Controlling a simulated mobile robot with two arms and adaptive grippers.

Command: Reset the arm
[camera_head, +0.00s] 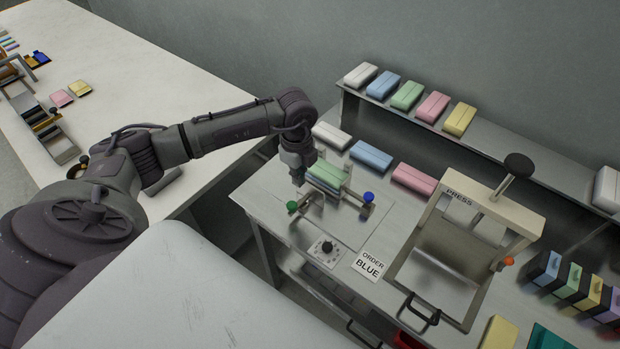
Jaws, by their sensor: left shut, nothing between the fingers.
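My left arm (235,125) reaches in from the left over the gap between the tables. Its gripper (297,181) points down at the left end of a small metal fixture (345,207) with a green knob and a blue knob. It is shut and empty. A green pack (327,176) lies on the fixture, just right of the gripper; I cannot tell whether they touch. My right gripper is not in view.
A press (480,215) with a tall black-knobbed lever stands right of the fixture. Coloured packs line the back shelf (510,156). The white table (130,75) at left has bare space.

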